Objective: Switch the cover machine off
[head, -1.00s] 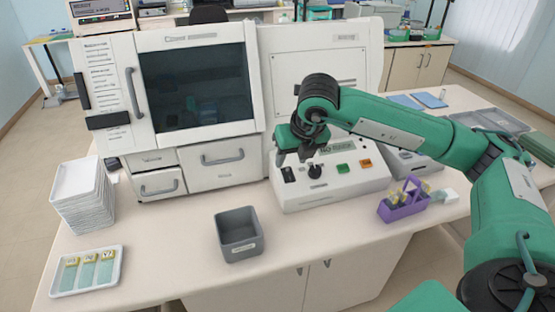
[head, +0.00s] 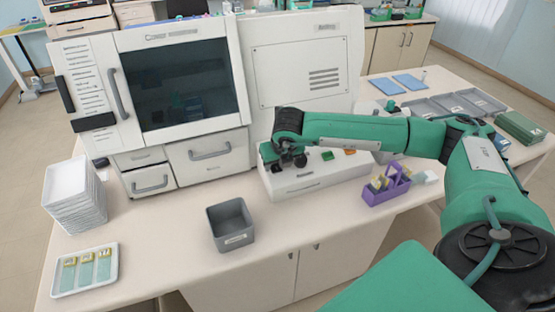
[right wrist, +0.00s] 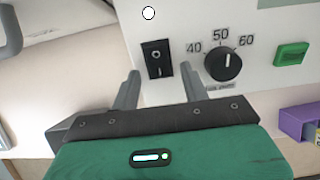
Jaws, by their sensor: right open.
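The cover machine (head: 215,140) is a large white cabinet with a dark window. In front of it stands a low white control box (head: 310,182). In the right wrist view the box's panel shows a black rocker switch (right wrist: 158,58), a black knob (right wrist: 223,64) marked 40, 50, 60, and a green button (right wrist: 291,54). My right gripper (head: 284,160) is over the left end of the box. In the right wrist view its open, empty fingers (right wrist: 159,88) lie just below the rocker switch, one to each side. In the head view the arm hides the switch.
A purple slide rack (head: 386,186) stands to the right of the box. A grey bin (head: 231,238) stands in front. A tray of slides (head: 85,270) and a stack of white trays (head: 74,195) are at left. The table between bin and purple rack is clear.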

